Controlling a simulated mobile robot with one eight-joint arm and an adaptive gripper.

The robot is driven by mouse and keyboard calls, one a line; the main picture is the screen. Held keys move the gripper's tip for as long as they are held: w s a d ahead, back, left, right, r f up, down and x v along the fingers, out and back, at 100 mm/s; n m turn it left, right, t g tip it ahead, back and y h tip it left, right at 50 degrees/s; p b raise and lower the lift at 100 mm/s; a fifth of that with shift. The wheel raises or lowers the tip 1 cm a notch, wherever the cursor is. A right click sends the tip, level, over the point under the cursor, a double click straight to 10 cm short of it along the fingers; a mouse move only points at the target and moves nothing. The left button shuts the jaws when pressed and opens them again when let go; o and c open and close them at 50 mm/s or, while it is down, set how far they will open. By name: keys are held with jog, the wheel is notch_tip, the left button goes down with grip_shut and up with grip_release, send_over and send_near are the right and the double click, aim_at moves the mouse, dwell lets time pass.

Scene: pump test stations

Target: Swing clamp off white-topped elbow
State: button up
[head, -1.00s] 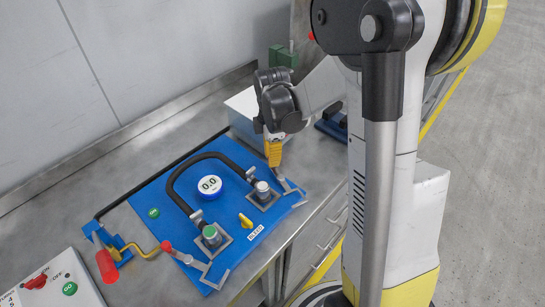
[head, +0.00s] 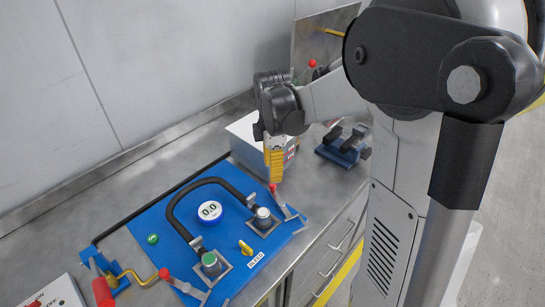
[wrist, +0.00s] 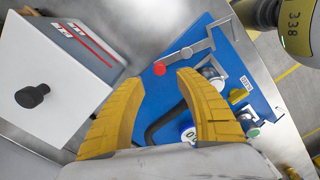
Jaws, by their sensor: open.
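The white-topped elbow (head: 262,214) stands on the blue panel (head: 150,225), with the black hose joined to it. Beside it is a clamp (head: 289,208) with a metal arm and a red knob (head: 272,187). My gripper (head: 274,179) points down just above this knob in the head view. In the wrist view my yellow fingers are apart, with the red knob (wrist: 159,68) close to the gap between the fingertips (wrist: 157,78). I cannot tell whether they touch it. The clamp's metal arm (wrist: 195,50) runs right from the knob.
A green-topped elbow (head: 210,261) with its own red-knobbed clamp stands at the panel's near end. A gauge (head: 209,211) and yellow valve handle (head: 245,247) lie between. A white box (head: 248,130) stands close behind my gripper; a blue fixture (head: 343,147) is farther right.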

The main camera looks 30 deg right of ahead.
notch_tip(320, 180, up, 6)
jog(key=shift+f, duration=0.1)
dwell(0.4)
jog(key=s+a+r+m+t, duration=0.1)
jog(key=s+a+m+t, duration=0.2)
jog(key=s+m, duration=0.4)
jog(key=s+a+r+m+t, duration=0.2)
jog(key=s+a+m+t, duration=0.2)
jog(key=s+m, duration=0.3)
jog(key=shift+s+a+m, duration=0.25)
jog(key=shift+a+m, duration=0.35)
jog(key=shift+r, duration=0.1)
